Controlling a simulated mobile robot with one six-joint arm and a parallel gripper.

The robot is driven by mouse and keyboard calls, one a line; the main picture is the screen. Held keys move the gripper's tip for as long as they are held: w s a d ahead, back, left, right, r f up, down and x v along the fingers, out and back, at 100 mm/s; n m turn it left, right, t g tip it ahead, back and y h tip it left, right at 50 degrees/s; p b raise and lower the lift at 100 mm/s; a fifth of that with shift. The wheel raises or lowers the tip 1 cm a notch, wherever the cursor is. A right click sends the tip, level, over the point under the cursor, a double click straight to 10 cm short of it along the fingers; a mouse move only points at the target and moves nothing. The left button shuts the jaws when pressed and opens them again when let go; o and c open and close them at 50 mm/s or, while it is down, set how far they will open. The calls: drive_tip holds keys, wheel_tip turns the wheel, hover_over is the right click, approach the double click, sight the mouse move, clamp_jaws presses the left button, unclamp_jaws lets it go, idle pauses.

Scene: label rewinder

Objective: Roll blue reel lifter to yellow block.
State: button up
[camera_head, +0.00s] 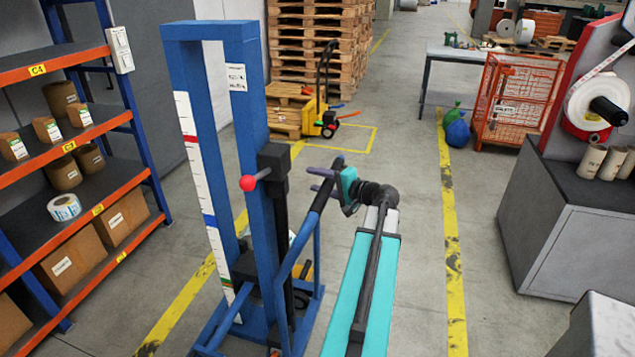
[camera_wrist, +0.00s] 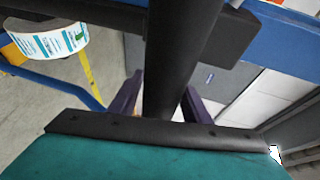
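The blue reel lifter (camera_head: 263,150) stands upright in the middle of the head view, with a scale strip on its mast and a red-knobbed lever. My gripper (camera_head: 322,181) is at the upper part of this handle. In the wrist view the dark bar (camera_wrist: 178,65) lies between my two purple fingers (camera_wrist: 160,98), with a narrow gap on the left, so they look open around it. A small yellow piece (camera_head: 303,269) shows low behind the lifter, partly hidden; I cannot tell whether it is the yellow block.
Orange and blue shelving (camera_head: 72,212) with boxes stands close on the left. A yellow pallet truck (camera_head: 316,118) and stacked pallets (camera_head: 305,45) are behind. A grey cabinet (camera_head: 567,235) and red cage (camera_head: 512,98) are right. Clear floor lies between yellow floor lines.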

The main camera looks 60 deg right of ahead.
drive_tip(key=shift+s, duration=0.2)
drive_tip(key=s+a+r+b, duration=0.1)
drive_tip(key=s+r+b, duration=0.1)
drive_tip(key=s, duration=1.1)
drive_tip(key=shift+s+r+b, duration=0.15)
drive_tip(key=shift+r+b, duration=0.05)
drive_tip(key=shift+b, duration=0.35)
drive_tip(key=shift+a, duration=0.1)
idle(0.5)
